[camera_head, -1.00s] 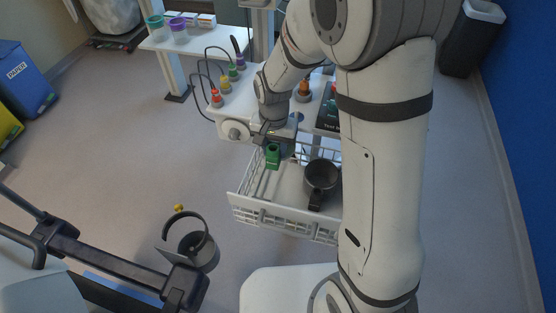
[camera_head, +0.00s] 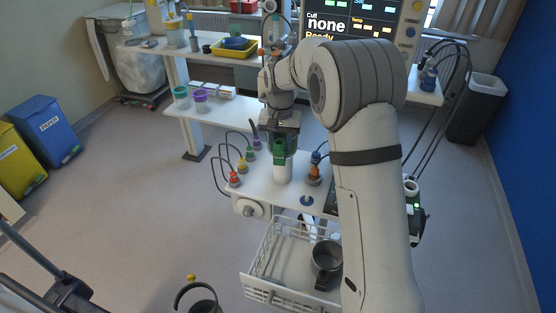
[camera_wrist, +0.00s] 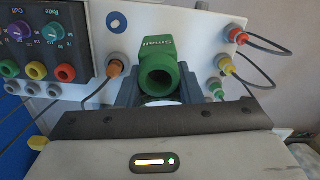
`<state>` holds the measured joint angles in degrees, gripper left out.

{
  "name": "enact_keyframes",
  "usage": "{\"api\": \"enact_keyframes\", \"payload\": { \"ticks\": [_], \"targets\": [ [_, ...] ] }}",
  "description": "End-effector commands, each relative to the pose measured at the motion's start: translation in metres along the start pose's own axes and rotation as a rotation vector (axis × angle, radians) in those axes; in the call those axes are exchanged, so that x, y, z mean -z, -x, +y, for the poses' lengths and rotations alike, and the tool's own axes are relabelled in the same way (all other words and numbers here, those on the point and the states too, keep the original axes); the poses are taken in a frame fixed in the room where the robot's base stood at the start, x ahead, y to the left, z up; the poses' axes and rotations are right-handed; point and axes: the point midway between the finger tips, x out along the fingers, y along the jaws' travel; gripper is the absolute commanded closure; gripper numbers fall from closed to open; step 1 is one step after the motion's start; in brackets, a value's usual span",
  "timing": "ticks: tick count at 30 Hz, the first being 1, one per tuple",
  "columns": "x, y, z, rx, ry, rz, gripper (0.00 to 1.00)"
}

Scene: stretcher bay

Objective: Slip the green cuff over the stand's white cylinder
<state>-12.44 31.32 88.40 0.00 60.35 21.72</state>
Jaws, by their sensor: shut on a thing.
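My gripper (camera_head: 281,138) is shut on the green cuff (camera_head: 279,155) and points down over the stand's white top plate. The white cylinder (camera_head: 283,174) stands upright on that plate, and the cuff shows directly above or in front of its top. I cannot tell whether the cuff touches or surrounds it. In the wrist view the green cuff (camera_wrist: 158,72), with "small" lettering, sits between the dark fingers, its round opening facing the camera. A pale curved edge (camera_wrist: 160,101) shows just under it, mostly hidden by my gripper.
Coloured plugs with cables (camera_head: 243,166) stand left of the cylinder, and an orange connector (camera_head: 314,175) stands to its right. A white wire basket (camera_head: 262,286) with a dark grey cuff (camera_head: 327,264) hangs below. A monitor (camera_head: 352,22) stands behind.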

Motion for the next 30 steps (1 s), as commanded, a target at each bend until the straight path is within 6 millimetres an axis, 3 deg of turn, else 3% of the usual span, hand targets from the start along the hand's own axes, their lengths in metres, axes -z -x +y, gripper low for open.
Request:
{"api": "enact_keyframes", "payload": {
  "ticks": [2, 7, 21, 30],
  "targets": [
    [0.009, 0.011, 0.001, 0.001, 0.006, 0.003, 0.95],
    [0.014, 0.013, 0.001, 0.001, 0.013, 0.001, 0.95],
    [0.013, -0.025, -0.001, 0.001, 0.018, 0.002, 0.95],
    [0.013, -0.030, -0.002, 0.001, 0.019, 0.002, 0.95]
  ]
}}
